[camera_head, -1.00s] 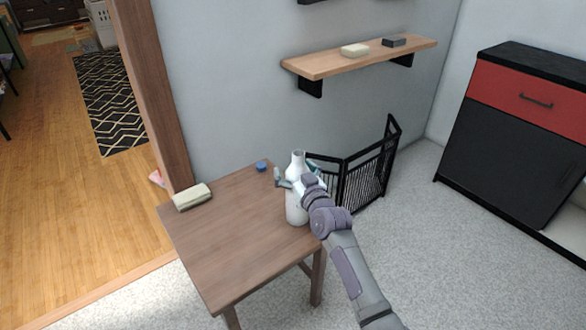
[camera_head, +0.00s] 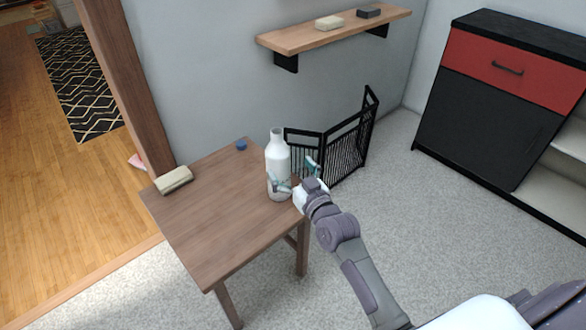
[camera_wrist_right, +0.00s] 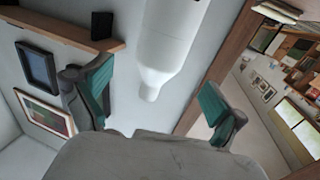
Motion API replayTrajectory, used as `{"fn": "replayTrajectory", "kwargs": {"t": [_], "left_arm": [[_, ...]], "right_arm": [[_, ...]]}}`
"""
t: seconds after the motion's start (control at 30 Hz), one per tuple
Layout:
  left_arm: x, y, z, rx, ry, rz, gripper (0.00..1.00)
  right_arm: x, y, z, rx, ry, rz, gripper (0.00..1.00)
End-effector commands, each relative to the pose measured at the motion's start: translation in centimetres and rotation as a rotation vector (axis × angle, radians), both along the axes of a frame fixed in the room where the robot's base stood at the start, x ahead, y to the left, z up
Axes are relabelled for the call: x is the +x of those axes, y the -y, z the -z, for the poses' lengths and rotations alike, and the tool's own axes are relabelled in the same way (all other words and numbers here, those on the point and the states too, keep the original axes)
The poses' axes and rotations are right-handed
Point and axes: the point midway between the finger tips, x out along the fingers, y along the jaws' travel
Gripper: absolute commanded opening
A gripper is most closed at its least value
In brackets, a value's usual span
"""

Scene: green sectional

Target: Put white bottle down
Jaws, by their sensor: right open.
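The white bottle (camera_head: 278,152) stands upright on the right part of the small wooden table (camera_head: 212,222) in the head view. My right gripper (camera_head: 296,176) is open beside the bottle, at its lower right, with one finger in front of the bottle's lower part. In the right wrist view the bottle (camera_wrist_right: 170,45) shows beyond the spread fingers of the right gripper (camera_wrist_right: 158,100), apart from them. My left gripper is not in view.
A cream block (camera_head: 173,180) and a small blue object (camera_head: 241,144) lie on the table. A black folding gate (camera_head: 345,145) stands behind it. A wall shelf (camera_head: 335,33) hangs above, and a red and black cabinet (camera_head: 500,100) stands at the right. Grey carpet lies between.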

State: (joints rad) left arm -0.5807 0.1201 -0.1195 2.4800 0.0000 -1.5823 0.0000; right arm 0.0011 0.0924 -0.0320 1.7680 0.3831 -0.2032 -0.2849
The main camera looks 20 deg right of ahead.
Motion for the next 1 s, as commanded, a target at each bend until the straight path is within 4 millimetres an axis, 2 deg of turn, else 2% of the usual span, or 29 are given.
{"fn": "replayTrajectory", "kwargs": {"t": [0.1,0.3,0.37,0.47,0.57,0.7,0.8,0.9,1.0], "left_arm": [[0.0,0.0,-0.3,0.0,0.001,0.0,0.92],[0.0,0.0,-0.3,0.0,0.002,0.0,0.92],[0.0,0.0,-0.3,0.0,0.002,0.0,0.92],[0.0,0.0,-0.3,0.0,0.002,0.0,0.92],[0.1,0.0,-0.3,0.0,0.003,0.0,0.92],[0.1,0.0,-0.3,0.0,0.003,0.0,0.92],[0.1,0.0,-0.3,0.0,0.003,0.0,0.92],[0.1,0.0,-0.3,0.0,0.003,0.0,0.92],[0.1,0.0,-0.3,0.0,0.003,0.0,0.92]], "right_arm": [[-1.1,0.1,0.0,0.0,-0.001,0.0,0.96],[-1.8,0.0,0.2,-0.002,-0.01,-0.004,0.96],[-2.4,-0.4,0.9,-0.009,-0.046,-0.017,0.96],[-5.0,-1.6,3.2,-0.034,-0.18,-0.059,0.96],[-9.7,-3.0,6.4,-0.075,-0.393,-0.104,0.96],[-18.5,-3.4,10.1,-0.131,-0.731,-0.12,0.96],[-24.6,-2.9,11.3,-0.164,-0.943,-0.099,0.96],[-29.4,-2.1,11.5,-0.185,-1.101,-0.067,0.96],[-32.4,-1.6,11.3,-0.195,-1.198,-0.042,0.96]]}}
